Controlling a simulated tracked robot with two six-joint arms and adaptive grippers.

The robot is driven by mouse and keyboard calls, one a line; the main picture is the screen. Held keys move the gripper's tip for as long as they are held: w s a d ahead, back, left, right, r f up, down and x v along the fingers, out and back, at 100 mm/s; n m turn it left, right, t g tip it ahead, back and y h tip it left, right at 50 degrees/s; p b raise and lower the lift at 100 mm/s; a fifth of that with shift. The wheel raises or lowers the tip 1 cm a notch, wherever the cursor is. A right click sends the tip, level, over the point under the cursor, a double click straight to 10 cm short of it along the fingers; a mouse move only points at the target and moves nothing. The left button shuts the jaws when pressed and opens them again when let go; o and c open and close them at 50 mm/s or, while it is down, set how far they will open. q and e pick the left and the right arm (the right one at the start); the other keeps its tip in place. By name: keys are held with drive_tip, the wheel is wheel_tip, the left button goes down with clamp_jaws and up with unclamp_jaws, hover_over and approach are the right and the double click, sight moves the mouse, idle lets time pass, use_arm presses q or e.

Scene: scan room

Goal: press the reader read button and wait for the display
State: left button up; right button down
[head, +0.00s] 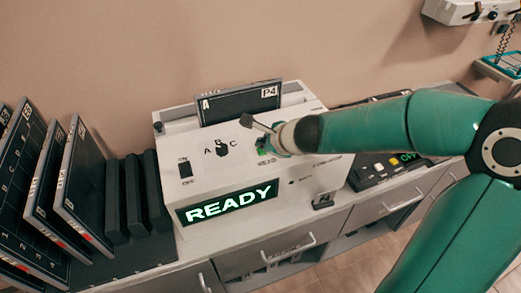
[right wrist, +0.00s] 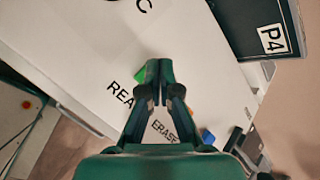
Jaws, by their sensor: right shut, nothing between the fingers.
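The white reader (head: 240,170) stands on the counter, with its display (head: 228,202) lit and showing "READY" in green. My right gripper (head: 264,149) is shut and empty at the reader's top panel, pointing down. In the right wrist view its closed fingertips (right wrist: 158,66) are over the green read button (right wrist: 140,73), beside the partly covered "READ" label. Much of the button is hidden by the fingers; I cannot tell whether they touch it. My left gripper is not in view.
A dark plate marked P4 (head: 240,103) stands in the slot at the reader's back. An on/off switch (head: 185,170) and A-B-C knob (head: 222,150) are left of the gripper. A blue button (right wrist: 208,136) is near "ERASE". Dark plates (head: 80,190) stand racked left.

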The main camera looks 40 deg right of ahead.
drive_tip(key=shift+f+b, duration=0.5)
drive_tip(key=shift+f, duration=0.05)
idle(0.4)
drive_tip(key=shift+r, duration=0.15)
drive_tip(key=shift+r+p, duration=0.8)
drive_tip(key=shift+p, duration=0.2)
wheel_tip(320, 180, up, 5)
drive_tip(key=p, duration=0.5)
idle(0.6)
